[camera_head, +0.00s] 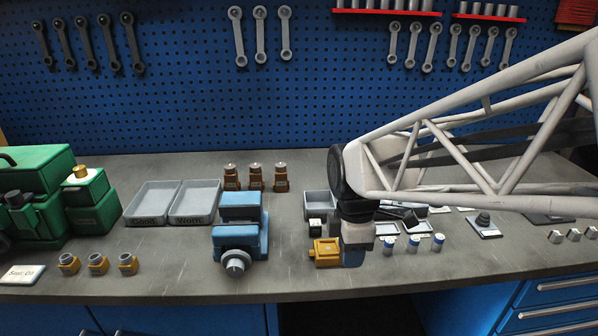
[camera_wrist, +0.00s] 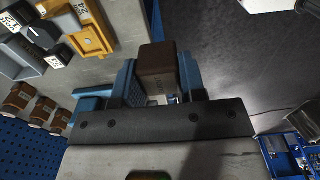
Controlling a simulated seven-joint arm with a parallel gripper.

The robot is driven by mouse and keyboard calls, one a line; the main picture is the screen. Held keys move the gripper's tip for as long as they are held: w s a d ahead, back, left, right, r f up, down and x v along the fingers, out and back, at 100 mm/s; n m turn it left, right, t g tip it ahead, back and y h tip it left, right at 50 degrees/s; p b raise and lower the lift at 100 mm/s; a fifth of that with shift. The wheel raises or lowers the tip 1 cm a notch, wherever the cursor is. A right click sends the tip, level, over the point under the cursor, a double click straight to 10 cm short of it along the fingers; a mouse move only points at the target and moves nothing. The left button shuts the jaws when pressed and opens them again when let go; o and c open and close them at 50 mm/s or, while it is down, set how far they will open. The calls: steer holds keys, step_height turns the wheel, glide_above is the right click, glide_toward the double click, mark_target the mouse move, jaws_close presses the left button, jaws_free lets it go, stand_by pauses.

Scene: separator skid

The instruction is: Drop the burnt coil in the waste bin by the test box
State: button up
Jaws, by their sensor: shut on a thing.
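My gripper (camera_head: 355,258) is over the front part of the bench, just right of a yellow box (camera_head: 327,252). In the wrist view, the blue fingers of my gripper (camera_wrist: 158,85) are shut on a dark brown block, apparently the burnt coil (camera_wrist: 157,62). In the head view the block is mostly hidden at the gripper. A grey open box (camera_head: 318,203), possibly the waste bin, stands behind the yellow box. It shows at the upper left of the wrist view (camera_wrist: 20,58), near the yellow box (camera_wrist: 82,28). I see no label naming it.
A blue vise-like fixture (camera_head: 240,228) stands left of the yellow box. A small black-and-white cube (camera_head: 316,226) sits between the grey and yellow boxes. Trays marked Good (camera_head: 150,203) and Worn (camera_head: 195,203) lie left.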

steer(key=w+f, duration=0.2)
steer(key=w, duration=3)
steer(key=shift+w+f, duration=0.25)
steer(key=shift+w, duration=0.05)
steer(key=shift+f, duration=0.15)
steer(key=shift+f, duration=2.85)
steer(key=o, duration=1.1)
steer(key=shift+c, duration=0.2)
steer(key=shift+r, duration=0.1)
